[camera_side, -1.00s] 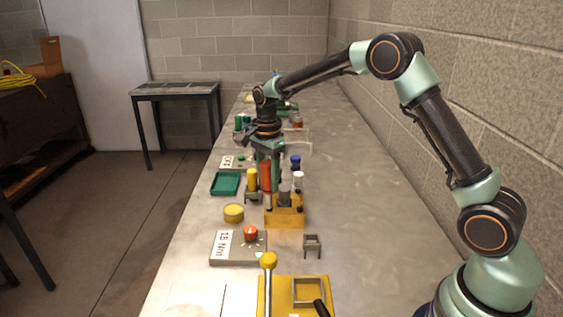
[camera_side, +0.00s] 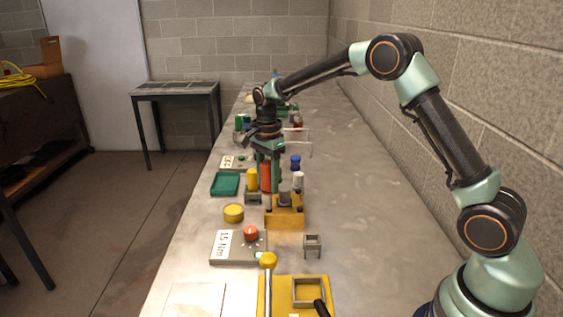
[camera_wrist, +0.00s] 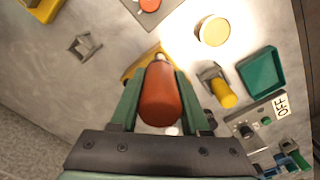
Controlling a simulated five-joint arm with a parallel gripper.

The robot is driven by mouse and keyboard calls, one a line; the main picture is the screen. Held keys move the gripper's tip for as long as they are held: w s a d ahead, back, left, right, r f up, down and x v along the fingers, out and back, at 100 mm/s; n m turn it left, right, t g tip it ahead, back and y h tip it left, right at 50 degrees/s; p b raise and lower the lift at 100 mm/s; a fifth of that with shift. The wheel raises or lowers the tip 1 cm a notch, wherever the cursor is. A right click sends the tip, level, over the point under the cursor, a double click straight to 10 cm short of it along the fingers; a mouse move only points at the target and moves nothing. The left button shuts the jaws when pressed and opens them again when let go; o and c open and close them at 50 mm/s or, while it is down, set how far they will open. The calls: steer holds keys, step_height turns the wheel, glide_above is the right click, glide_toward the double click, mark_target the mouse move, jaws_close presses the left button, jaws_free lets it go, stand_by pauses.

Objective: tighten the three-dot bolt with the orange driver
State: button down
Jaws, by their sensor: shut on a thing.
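The orange driver (camera_side: 266,177) stands upright at the yellow tool block (camera_side: 286,218); its lower end is hidden. My gripper (camera_side: 267,163) points down over it with a finger on each side. In the wrist view the orange handle (camera_wrist: 160,97) sits between the two green fingers of my gripper (camera_wrist: 160,88), which is shut on it. Whether the driver's tip is inside the block cannot be told. I cannot make out a three-dot bolt in either view.
Beside the driver stand a yellow-handled tool (camera_side: 252,180), a white-topped tool (camera_side: 298,181) and a blue-topped one (camera_side: 295,162). The bench's right side is clear.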

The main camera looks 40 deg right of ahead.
mark_target(268, 162)
stand_by(0.4)
steer(key=shift+r, duration=3.55)
